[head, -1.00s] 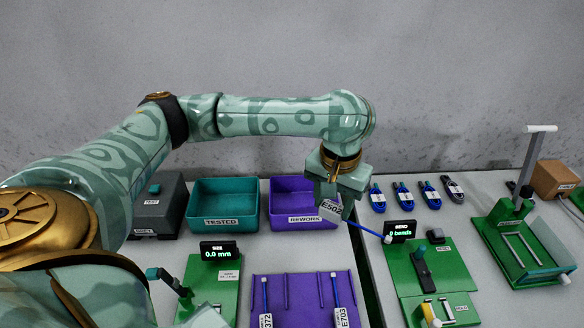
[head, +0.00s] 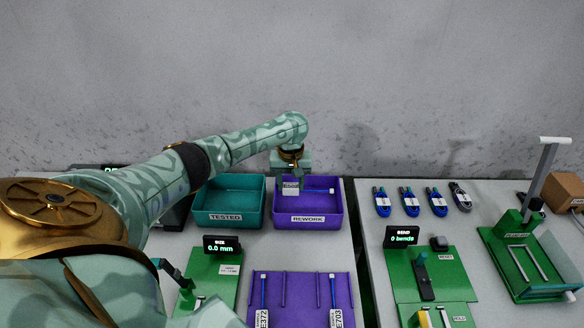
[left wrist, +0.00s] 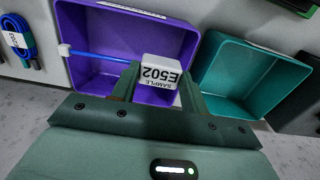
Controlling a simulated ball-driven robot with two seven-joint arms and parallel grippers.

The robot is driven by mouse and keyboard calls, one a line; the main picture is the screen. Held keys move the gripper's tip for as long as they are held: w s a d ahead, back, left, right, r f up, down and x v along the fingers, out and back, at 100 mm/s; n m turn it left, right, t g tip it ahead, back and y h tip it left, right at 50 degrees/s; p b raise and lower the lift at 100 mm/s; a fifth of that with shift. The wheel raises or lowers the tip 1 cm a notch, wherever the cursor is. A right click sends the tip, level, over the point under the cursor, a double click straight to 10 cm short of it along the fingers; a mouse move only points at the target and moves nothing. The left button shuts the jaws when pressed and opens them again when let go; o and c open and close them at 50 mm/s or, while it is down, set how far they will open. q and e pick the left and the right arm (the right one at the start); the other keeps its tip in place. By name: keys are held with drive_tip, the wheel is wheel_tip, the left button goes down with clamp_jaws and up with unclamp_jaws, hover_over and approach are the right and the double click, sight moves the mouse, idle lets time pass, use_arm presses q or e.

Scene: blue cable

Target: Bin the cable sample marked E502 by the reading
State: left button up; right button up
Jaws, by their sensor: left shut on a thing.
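The cable sample marked E502 (left wrist: 160,74) is a blue cable with a white tag. My left gripper (head: 291,180) is shut on its tag, over the purple REWORK bin (head: 307,228). In the left wrist view the blue cable (left wrist: 105,55) reaches across the inside of the purple bin to a white end. I cannot tell whether the sample touches the bin. The teal TESTED bin (head: 229,226) stands to the left of the REWORK bin. The SIZE display (head: 220,245) reads 0.0 mm, and the BEND display (head: 402,236) reads 0 bends. My right gripper is not in view.
A purple rack (head: 301,290) in front holds samples ending in 372 (head: 263,318) and E703 (head: 335,318). Several coiled cables (head: 420,200) lie on the right table. A green lever fixture (head: 525,255) stands at far right. A gap separates the two tables.

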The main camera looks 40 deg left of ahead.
use_arm(q)
drive_tip(key=shift+f+b, duration=2.9)
drive_tip(key=shift+f, duration=1.55)
drive_tip(key=shift+p, duration=0.55)
drive_tip(key=shift+p, duration=0.4)
drive_tip(key=shift+f+b, duration=0.65)
drive_tip(key=shift+f, duration=0.9)
